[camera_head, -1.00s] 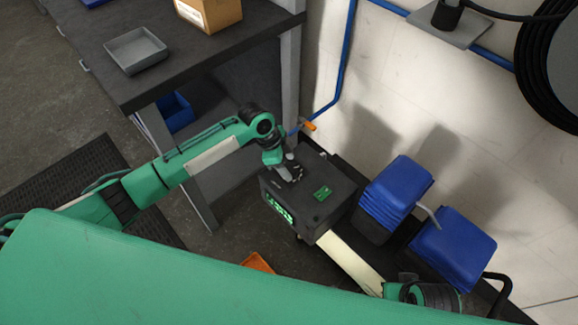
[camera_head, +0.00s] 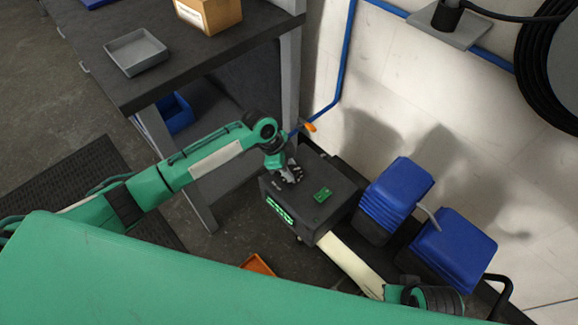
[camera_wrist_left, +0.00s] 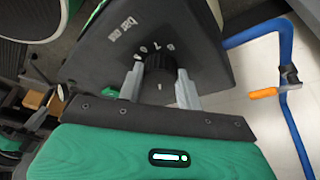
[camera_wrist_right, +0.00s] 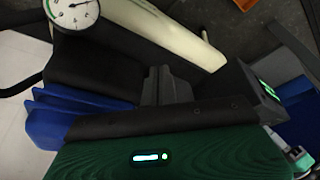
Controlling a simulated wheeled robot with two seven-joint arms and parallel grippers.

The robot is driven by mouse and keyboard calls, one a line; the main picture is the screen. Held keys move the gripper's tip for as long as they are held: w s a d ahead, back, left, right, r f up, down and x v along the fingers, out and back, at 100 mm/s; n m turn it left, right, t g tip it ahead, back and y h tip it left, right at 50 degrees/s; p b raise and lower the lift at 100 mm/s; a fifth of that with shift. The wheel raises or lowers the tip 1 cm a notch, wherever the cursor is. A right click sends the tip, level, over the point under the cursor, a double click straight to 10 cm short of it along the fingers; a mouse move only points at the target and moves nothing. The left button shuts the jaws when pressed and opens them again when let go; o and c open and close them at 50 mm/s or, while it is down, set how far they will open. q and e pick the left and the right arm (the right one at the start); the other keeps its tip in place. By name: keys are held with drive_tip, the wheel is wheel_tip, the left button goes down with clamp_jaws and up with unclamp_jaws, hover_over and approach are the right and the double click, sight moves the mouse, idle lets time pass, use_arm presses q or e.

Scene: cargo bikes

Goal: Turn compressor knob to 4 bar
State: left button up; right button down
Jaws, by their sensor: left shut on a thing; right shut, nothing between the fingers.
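The compressor's dark box (camera_head: 325,215) stands on the floor against the wall, with lit green displays on its front edge. Its black knob (camera_wrist_left: 159,70) is on the top face, with a printed number scale, partly hidden, and the word "bar" beside it. My left gripper (camera_wrist_left: 160,92) is shut on the knob, one grey finger on each side; it also shows in the head view (camera_head: 290,176). The knob's pointer setting cannot be read. My right gripper (camera_wrist_right: 166,80) is shut and empty. A white round gauge (camera_wrist_right: 74,10) shows at top left in the right wrist view, its reading unclear.
Blue finned blocks (camera_head: 397,195) stand right of the box. A blue pipe with an orange-handled valve (camera_wrist_left: 264,93) runs beside it. A workbench (camera_head: 190,65) with a grey tray (camera_head: 136,52) and cardboard box (camera_head: 209,14) is at the left. An orange bin (camera_head: 258,265) lies on the floor.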

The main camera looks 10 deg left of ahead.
use_arm(q)
drive_tip(key=m+g, duration=0.1)
drive_tip(key=m, duration=0.2)
drive_tip(key=shift+w+r+p, duration=0.1)
drive_tip(key=shift+w+p, duration=0.05)
drive_tip(key=shift+p, duration=0.15)
drive_tip(key=shift+m+g, duration=0.4)
drive_tip(key=shift+m, duration=0.5)
drive_tip(key=shift+w+m+g, duration=0.15)
drive_tip(key=shift+m+g, duration=0.25)
drive_tip(key=shift+m, duration=0.6)
drive_tip(key=shift+d+m+g+y+b, duration=0.1)
drive_tip(key=shift+m+g+y+b, duration=0.25)
drive_tip(key=shift+m, duration=0.55)
drive_tip(key=m, duration=0.2)
drive_tip(key=shift+w+m+g+y+b, duration=0.1)
drive_tip(key=shift+m+g+y+b, duration=0.2)
drive_tip(key=shift+g+y+b, duration=0.1)
drive_tip(key=m+y+b, duration=0.1)
drive_tip(key=m, duration=0.2)
drive_tip(key=shift+d+m+g, duration=0.15)
drive_tip(key=shift+m+g, duration=0.1)
drive_tip(key=shift+m, duration=0.05)
drive_tip(key=shift+m+y, duration=0.35)
drive_tip(key=shift+m, duration=0.35)
use_arm(e)
drive_tip(key=shift+v, duration=2.1)
